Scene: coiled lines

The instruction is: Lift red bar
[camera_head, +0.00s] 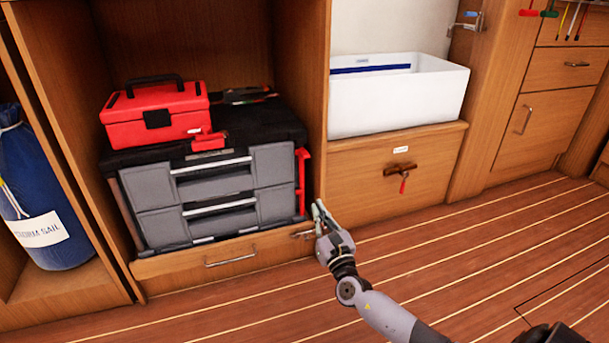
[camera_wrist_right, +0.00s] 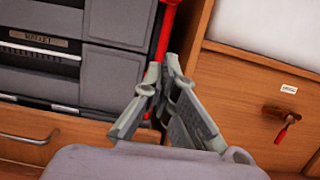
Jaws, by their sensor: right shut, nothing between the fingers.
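The red bar (camera_head: 301,182) stands upright along the right side of the grey and black tool chest (camera_head: 215,192). In the right wrist view the red bar (camera_wrist_right: 165,35) shows just beyond the fingertips, its lower part partly hidden behind them. My right gripper (camera_head: 318,206) is at the lower right corner of the chest, close to the bar's lower end. In the right wrist view the fingers (camera_wrist_right: 165,68) come together at the tips with nothing held. I cannot tell whether they touch the bar. My left gripper is not in view.
A red toolbox (camera_head: 155,112) sits on the chest inside the wooden cabinet. The cabinet's upright panel (camera_head: 318,100) is close to the right of the bar. A white bin (camera_head: 400,100) stands above a drawer (camera_head: 350,185). A blue bag (camera_head: 40,190) stands left. The floor (camera_head: 480,250) is clear.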

